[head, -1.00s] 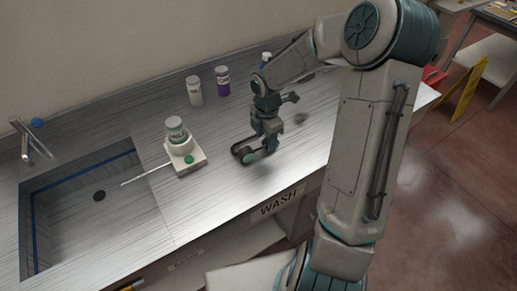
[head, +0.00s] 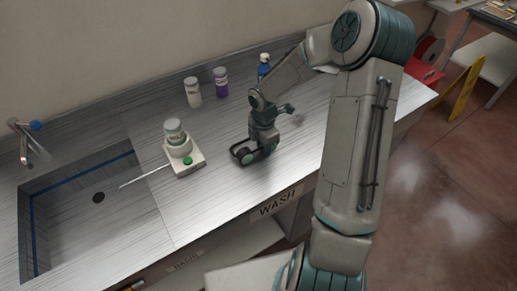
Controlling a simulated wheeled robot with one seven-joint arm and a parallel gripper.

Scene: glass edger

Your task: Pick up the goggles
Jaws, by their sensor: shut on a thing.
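A white device with a green button (head: 186,165) and a jar on top stands left of the goggles. A white bottle (head: 193,92), a purple bottle (head: 221,82) and a blue bottle (head: 264,66) stand behind. The sink (head: 85,210) is at left.

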